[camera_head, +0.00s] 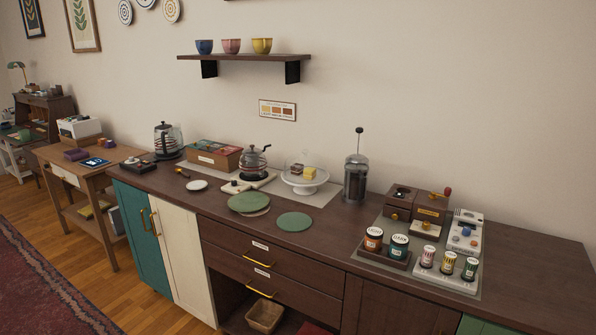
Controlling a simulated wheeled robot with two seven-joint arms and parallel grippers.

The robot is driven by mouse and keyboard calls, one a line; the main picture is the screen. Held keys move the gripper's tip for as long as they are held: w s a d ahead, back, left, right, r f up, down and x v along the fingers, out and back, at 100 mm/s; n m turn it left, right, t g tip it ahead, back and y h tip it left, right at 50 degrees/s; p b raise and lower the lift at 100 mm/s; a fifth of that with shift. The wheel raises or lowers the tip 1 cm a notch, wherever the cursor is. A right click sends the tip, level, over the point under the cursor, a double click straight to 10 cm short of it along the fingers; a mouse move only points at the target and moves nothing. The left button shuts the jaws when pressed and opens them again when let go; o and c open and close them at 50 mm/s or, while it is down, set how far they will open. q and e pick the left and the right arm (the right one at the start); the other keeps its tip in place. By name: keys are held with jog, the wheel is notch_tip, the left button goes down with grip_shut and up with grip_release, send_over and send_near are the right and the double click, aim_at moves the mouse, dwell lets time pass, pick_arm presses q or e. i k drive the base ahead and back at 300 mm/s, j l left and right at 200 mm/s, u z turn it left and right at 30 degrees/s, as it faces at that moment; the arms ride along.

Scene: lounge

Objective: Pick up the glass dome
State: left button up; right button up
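The clear glass dome (302,165) sits on a white cake stand (304,187) near the back middle of the dark wooden counter. A small yellow piece of food (309,172) shows through or beside the glass. The dome's edges are faint at this size, and I cannot make out its knob clearly. Neither of my grippers is in view.
A French press (355,180) stands close right of the cake stand, and a glass kettle (253,163) stands left of it. Green round mats (294,222) lie in front. Grinders and jars crowd the right. Cups stand on the wall shelf (240,57) above.

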aim_at(304, 166)
jog(key=j+z, duration=0.2)
jog(key=z, duration=0.25)
jog(key=i+j+z, duration=0.1)
jog(key=z, duration=0.3)
jog(key=j+z, duration=0.3)
jog(key=z, duration=0.15)
jog(key=j+z, duration=0.15)
jog(key=j, duration=0.25)
jog(key=k+j+z, duration=0.15)
jog(key=j, duration=0.2)
jog(key=j+z, duration=0.1)
jog(key=j, duration=0.3)
jog(key=k+j+z, duration=0.15)
jog(key=j, duration=0.2)
jog(key=k+j+z, duration=0.15)
jog(key=j, duration=0.2)
jog(key=k+j, duration=0.1)
jog(key=j, duration=0.3)
jog(key=k+j, duration=0.15)
jog(key=j, duration=0.25)
jog(key=k+j, duration=0.1)
jog(key=j, duration=0.35)
jog(key=k+j, duration=0.15)
jog(key=j, duration=0.25)
jog(key=z, duration=0.05)
